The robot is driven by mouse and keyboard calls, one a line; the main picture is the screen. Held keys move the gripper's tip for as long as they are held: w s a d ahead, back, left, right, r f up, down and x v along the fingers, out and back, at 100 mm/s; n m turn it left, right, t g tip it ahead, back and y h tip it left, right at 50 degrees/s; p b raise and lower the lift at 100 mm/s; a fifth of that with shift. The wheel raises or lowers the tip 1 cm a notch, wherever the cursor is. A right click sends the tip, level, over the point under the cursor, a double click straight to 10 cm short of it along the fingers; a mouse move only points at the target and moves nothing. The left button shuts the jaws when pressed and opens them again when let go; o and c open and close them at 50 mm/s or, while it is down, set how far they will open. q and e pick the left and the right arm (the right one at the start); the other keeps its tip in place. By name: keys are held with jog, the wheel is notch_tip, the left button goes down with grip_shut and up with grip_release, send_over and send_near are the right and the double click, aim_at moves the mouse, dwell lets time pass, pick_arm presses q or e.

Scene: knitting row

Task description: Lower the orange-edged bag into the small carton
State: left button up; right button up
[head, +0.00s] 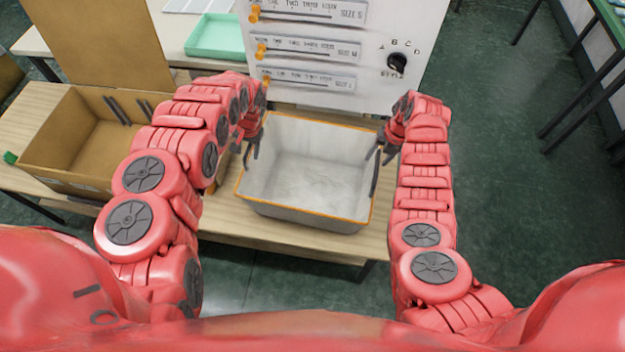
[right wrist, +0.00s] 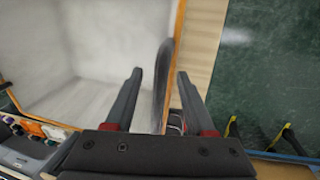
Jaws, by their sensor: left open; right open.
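The orange-edged bag (head: 305,205) is a grey, open, box-shaped bag with an orange rim. It stands upright on the wooden table between my arms and looks empty. My left gripper (head: 252,150) is open at its left rim. My right gripper (head: 378,152) is open at its right rim. In the right wrist view, a dark handle (right wrist: 163,85) on the bag's side lies between the open fingers of my right gripper (right wrist: 160,74), which are not closed on it. A brown open carton (head: 75,160) stands left of the bag, partly behind my left arm.
A white panel with sliders and a dial (head: 397,62) stands behind the bag. A mint-green tray (head: 215,38) sits at the back. A tall cardboard piece (head: 110,35) rises behind the carton. Green floor (head: 500,190) is open on the right.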

jog(key=shift+c, duration=0.2)
pick_arm(q)
grip_shut()
pick_arm(e)
grip_shut()
dwell(0.8)
